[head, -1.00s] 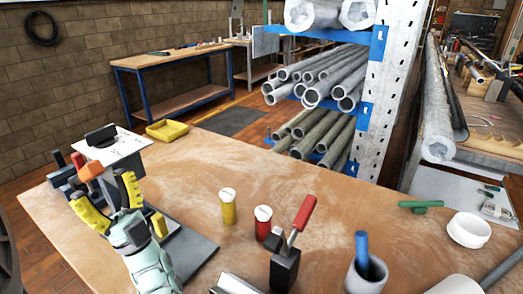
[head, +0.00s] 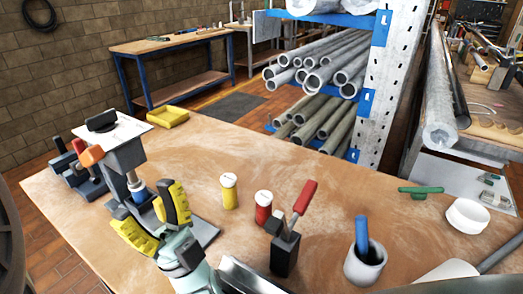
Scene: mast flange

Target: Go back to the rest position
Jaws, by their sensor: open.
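My gripper (head: 146,206), with yellow fingers, is open at the lower left of the head view. A black block (head: 102,121) sits on that plate. The mast stands on a dark grey base plate (head: 204,232), which my gripper and arm partly hide. I cannot tell how far the fingers are from the post.
On the wooden bench (head: 330,240) stand a yellow cylinder (head: 229,193), a red cylinder (head: 263,208), a black block with a red-handled tool (head: 286,252) and a cup with a blue handle (head: 365,265). A yellow tray (head: 167,117) lies at the back edge. The bench middle is fairly clear.

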